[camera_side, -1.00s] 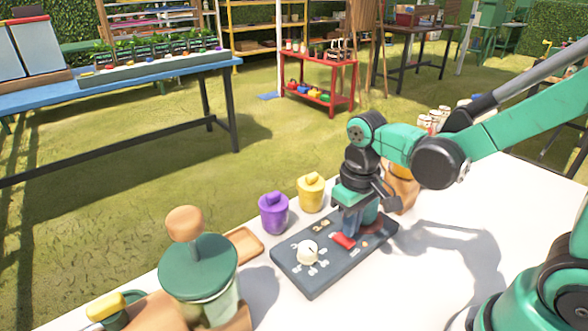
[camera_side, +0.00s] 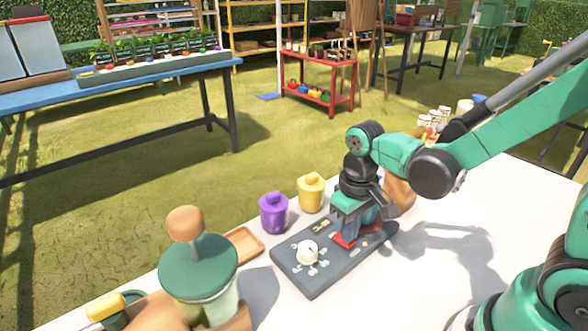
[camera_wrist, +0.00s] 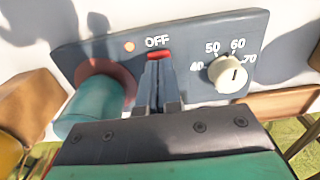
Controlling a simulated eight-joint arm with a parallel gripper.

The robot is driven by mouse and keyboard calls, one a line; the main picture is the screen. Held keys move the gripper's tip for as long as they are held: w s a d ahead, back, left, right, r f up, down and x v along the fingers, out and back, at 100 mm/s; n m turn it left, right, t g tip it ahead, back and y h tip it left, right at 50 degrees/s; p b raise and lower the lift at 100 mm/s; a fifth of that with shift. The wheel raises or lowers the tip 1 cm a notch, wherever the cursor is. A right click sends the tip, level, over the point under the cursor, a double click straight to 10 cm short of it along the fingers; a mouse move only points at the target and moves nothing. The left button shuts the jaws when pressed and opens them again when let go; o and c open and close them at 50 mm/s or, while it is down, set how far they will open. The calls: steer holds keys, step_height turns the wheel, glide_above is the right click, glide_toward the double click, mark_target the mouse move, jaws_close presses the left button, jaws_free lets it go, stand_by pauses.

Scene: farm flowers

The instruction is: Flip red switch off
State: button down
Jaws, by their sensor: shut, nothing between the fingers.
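The red switch (camera_side: 342,241) sits on the dark grey control panel (camera_side: 308,282) on the white table. In the wrist view the red switch (camera_wrist: 158,55) shows just beyond my fingertips, below the printed word OFF. My gripper (camera_side: 350,232) is shut and empty, its fingers pointing down at the switch. In the wrist view my gripper (camera_wrist: 158,64) seems to touch the switch or be very close; contact is hard to tell. The switch's lower part is hidden by my fingers.
A white dial (camera_wrist: 229,74) with numbers is right of the switch in the wrist view. A teal cylinder (camera_wrist: 93,108) is on its left. Purple (camera_side: 273,213) and yellow (camera_side: 311,192) pots stand behind the panel, and a green-lidded jar (camera_side: 198,268) stands left.

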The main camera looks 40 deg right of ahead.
steer(key=shift+f, duration=0.45)
steer(key=shift+r, duration=3.5)
steer(key=r+t, duration=0.1)
steer(key=t, duration=0.1)
steer(key=r+t, duration=0.1)
steer(key=t, duration=0.1)
steer(key=r+t, duration=0.1)
steer(key=t, duration=0.2)
steer(key=shift+s+d+r, duration=0.1)
steer(key=shift+s+d, duration=0.15)
steer(key=shift+d, duration=0.15)
